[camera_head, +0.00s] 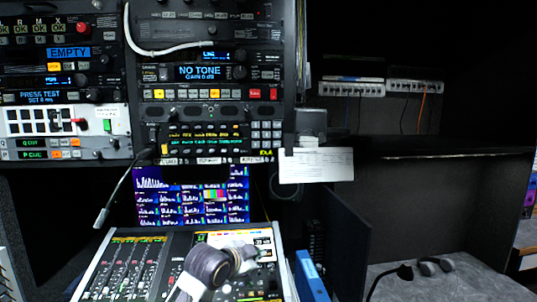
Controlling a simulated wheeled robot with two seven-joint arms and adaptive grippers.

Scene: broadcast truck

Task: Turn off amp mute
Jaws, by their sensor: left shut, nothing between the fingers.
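A tall equipment rack fills the left and middle of the head view, with many small lit buttons and displays. I cannot make out any label reading amp mute, so I cannot tell which control it is. Candidates in view include red lit buttons (264,93) at the right of the NO TONE unit (200,72) and a green switch (107,125) on a white panel (40,121). My right gripper is not in view.
A white paper (316,165) hangs at the rack's right. A grey desk (460,283) and dark shelf (440,154) are at right.

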